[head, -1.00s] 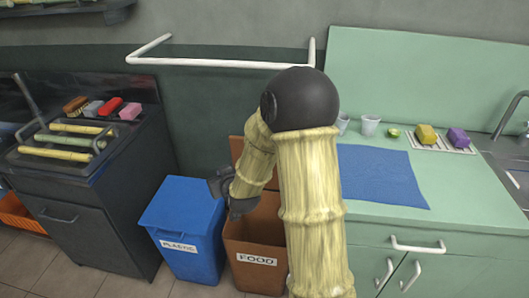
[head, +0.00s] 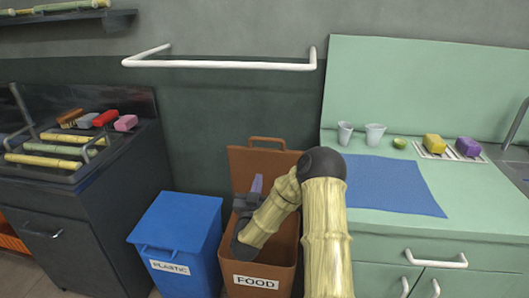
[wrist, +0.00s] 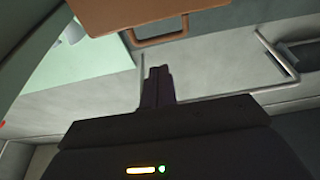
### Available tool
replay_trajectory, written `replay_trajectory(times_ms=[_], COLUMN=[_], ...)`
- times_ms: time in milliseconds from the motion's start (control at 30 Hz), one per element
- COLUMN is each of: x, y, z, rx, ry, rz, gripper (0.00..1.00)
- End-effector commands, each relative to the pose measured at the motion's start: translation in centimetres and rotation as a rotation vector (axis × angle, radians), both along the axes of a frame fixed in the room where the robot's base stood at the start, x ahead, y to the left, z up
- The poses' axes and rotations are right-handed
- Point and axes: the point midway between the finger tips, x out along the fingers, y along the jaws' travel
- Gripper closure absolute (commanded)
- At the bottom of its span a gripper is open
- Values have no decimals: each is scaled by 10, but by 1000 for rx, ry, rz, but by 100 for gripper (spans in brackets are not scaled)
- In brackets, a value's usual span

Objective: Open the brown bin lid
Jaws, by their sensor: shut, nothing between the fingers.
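The brown bin (head: 285,255), labelled FOOD, stands between the blue bin and the green counter. Its brown lid (head: 268,163) stands up at the back of the bin, near the wall, with its handle (head: 268,140) at the top. The bin's mouth is uncovered, partly hidden by my arm. My gripper (head: 256,184) is over the mouth in front of the lid, its fingers pointing up, shut and empty. In the wrist view the shut fingers (wrist: 158,86) point toward the lid (wrist: 120,12) and its handle (wrist: 160,40), with a gap between.
A blue bin (head: 178,235) labelled PLASTIC stands left, its lid down. The green counter (head: 400,235) with a blue mat (head: 385,185) and cups is close on the right. A white rail (head: 220,64) crosses the wall above.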

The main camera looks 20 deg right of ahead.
Motion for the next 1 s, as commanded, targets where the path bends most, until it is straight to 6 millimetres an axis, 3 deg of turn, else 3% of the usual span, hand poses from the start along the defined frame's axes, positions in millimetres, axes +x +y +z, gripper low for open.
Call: replay_trajectory(times_ms=[367, 1000], x=[19, 102], y=[-14, -69], z=[8, 39], rx=[0, 2], ry=[-1, -1], rz=[-2, 1], gripper=[100, 100])
